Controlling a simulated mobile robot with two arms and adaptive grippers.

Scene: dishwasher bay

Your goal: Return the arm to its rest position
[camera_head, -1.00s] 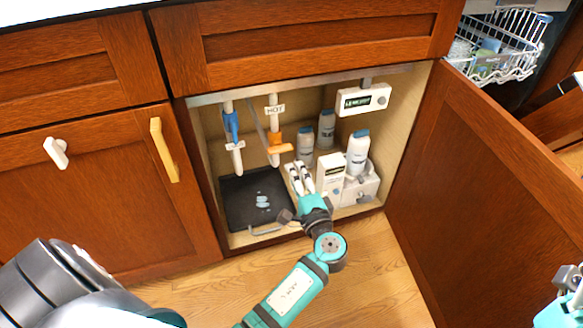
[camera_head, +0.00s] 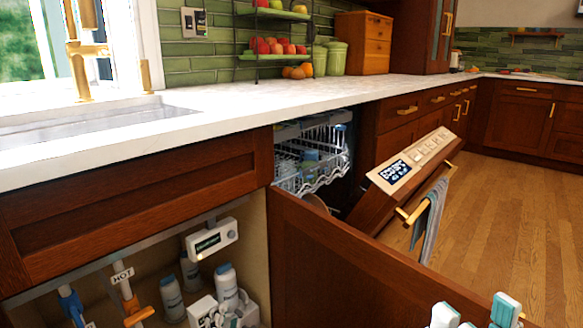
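I see nothing held at these tips.
The dishwasher door (camera_head: 415,165) is partly open, with a towel (camera_head: 430,215) on its handle. The dish rack (camera_head: 313,158) is inside. Bottles (camera_head: 226,285) stand in the open cabinet under the counter (camera_head: 235,110). Wood floor (camera_head: 500,220) is clear at right.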

